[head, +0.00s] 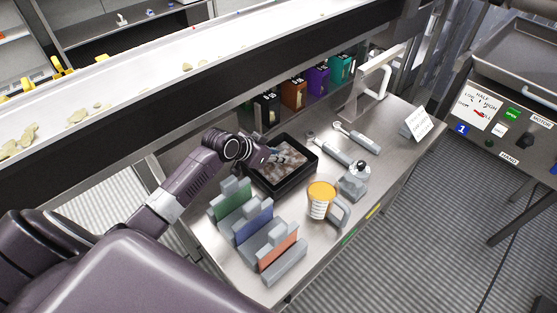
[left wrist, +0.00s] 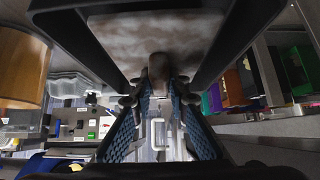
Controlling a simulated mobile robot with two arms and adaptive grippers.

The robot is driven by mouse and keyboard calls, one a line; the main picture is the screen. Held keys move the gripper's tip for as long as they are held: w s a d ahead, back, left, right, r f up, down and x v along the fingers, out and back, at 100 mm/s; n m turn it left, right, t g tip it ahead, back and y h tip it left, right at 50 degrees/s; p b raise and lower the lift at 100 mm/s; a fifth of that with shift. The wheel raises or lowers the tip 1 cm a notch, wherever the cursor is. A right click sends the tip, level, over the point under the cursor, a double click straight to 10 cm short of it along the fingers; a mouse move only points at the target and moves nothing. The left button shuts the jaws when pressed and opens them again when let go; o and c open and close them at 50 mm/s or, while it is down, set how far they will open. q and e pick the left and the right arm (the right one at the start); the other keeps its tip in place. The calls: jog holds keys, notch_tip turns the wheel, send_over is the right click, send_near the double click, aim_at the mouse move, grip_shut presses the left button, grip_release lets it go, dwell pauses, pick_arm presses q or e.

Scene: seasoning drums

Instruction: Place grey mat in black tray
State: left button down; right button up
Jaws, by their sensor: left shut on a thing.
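The black tray (head: 291,186) is on the steel bench, left of the middle, and its walls frame the left wrist view (left wrist: 75,35). The grey mat (head: 277,172) looks mottled grey-brown and lies within the tray's rim; in the left wrist view it shows between the tray's walls (left wrist: 135,32). My left gripper (head: 283,158) reaches over the tray's left side. Its blue fingers (left wrist: 158,85) are shut on a small raised brownish part at the mat's near side. Whether the mat lies flat on the tray floor is hidden. My right gripper is not in view.
A rack with green, blue and orange boards (head: 253,223) stands in front of the tray. Coloured boxes (head: 293,92) stand behind, below the conveyor (head: 150,110). The bench's right end is fairly clear.

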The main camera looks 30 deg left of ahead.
pick_arm(q)
jog(key=shift+f, duration=1.1)
jog(key=shift+f, duration=0.1)
jog(key=c, duration=1.8)
grip_release()
jog(key=shift+c, duration=0.2)
jog(key=shift+r, duration=0.2)
jog(key=v, duration=1.2)
